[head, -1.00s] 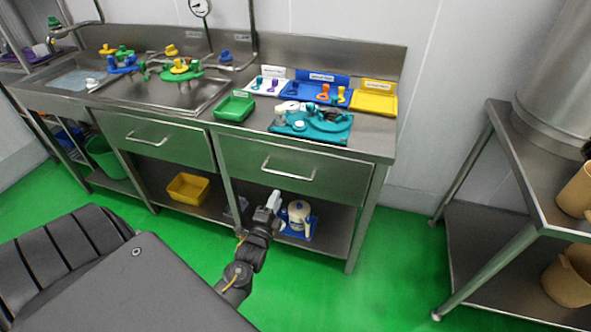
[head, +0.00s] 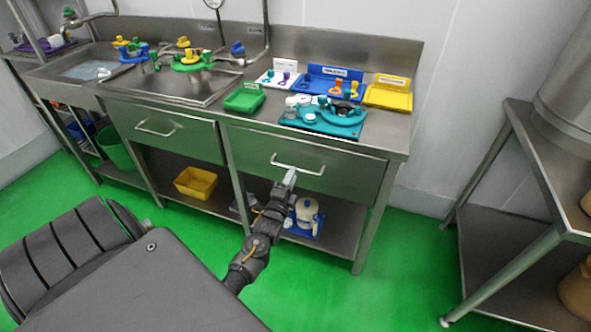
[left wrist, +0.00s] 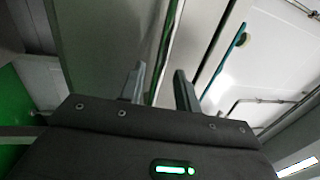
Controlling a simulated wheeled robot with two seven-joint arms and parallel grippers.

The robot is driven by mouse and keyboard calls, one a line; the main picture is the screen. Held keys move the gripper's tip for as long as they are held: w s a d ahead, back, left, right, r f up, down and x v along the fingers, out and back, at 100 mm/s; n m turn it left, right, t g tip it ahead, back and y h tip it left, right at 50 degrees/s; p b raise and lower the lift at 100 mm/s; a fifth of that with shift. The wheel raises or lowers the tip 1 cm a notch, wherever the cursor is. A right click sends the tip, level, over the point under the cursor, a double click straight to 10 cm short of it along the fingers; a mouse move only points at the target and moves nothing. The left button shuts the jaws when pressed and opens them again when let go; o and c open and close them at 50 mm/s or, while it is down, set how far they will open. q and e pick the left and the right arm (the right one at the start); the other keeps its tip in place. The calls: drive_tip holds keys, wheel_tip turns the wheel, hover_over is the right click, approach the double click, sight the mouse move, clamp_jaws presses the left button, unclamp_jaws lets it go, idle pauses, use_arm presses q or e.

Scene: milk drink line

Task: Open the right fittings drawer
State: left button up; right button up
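The right fittings drawer (head: 345,172) is a steel front under the right half of the counter, and it is shut. Its bar handle (head: 312,173) runs across the middle of the front. My left gripper (head: 291,176) is at the handle's lower edge in the head view, overlapping it in the picture; I cannot tell if it touches. In the left wrist view, its two fingers (left wrist: 159,80) stand apart with a gap between them. My right gripper is not in view.
The left drawer (head: 165,138) is shut. The counter above holds a green tray (head: 244,98), a teal tray of fittings (head: 322,127) and a yellow tray (head: 388,95). A yellow bin (head: 196,184) and a pump-like item (head: 306,211) sit on the lower shelf. A steel rack (head: 510,240) stands right.

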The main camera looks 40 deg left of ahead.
use_arm(q)
drive_tip(key=shift+x, duration=2.05)
drive_tip(key=shift+c, duration=0.3)
clamp_jaws()
